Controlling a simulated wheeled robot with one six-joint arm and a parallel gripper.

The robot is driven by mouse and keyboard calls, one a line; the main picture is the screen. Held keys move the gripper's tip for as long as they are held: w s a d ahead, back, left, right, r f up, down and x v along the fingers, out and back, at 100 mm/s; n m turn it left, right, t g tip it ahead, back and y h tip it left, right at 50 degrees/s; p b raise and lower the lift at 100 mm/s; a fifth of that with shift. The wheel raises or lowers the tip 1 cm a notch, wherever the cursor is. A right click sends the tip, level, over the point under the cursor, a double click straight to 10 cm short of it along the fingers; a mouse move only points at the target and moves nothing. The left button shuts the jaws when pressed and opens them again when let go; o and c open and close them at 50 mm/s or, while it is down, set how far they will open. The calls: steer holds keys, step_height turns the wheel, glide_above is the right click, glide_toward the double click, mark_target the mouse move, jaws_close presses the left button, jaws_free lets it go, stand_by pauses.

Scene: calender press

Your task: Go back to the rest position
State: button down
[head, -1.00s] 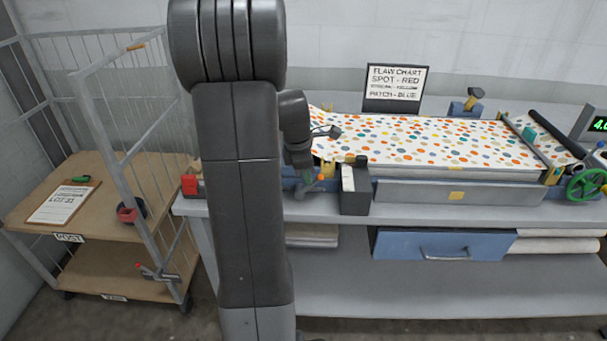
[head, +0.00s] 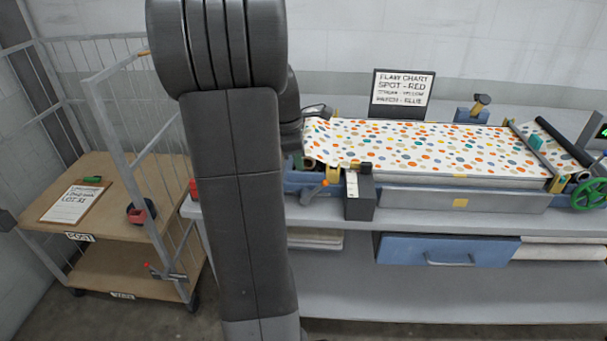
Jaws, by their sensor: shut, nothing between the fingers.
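My gripper (head: 317,112) shows only in part, as a small grey shape just right of my arm. It is shut and empty, above the left end of the dotted sheet on the press. My own dark grey arm stands upright in the left middle of the head view and hides the left part of the bench. The dotted sheet (head: 420,146) lies flat across the calender press (head: 408,197).
A wire-sided cart (head: 110,225) with a clipboard (head: 75,203) stands at the left. A dark box (head: 360,199) sits at the bench's front edge. A flaw chart sign (head: 403,91) stands behind the press. A blue drawer (head: 450,250) is below. A green handwheel (head: 588,196) is at the right.

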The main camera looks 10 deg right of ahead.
steer(key=shift+v, duration=2.3)
steer(key=shift+d, duration=0.15)
steer(key=b, duration=0.1)
glide_above(311, 195)
steer(key=a, duration=0.1)
steer(key=a+x, duration=0.1)
steer(key=x, duration=0.6)
steer(key=s+a+x, duration=0.1)
steer(key=x, duration=0.3)
steer(key=shift+a+f, duration=0.25)
steer(key=shift+f, duration=0.35)
steer(key=shift+w+d+f+b, duration=0.1)
steer(key=shift+d+f+b, duration=0.25)
steer(key=shift+d+b, duration=0.15)
steer(key=shift+d+r, duration=0.1)
steer(key=shift+d, duration=0.05)
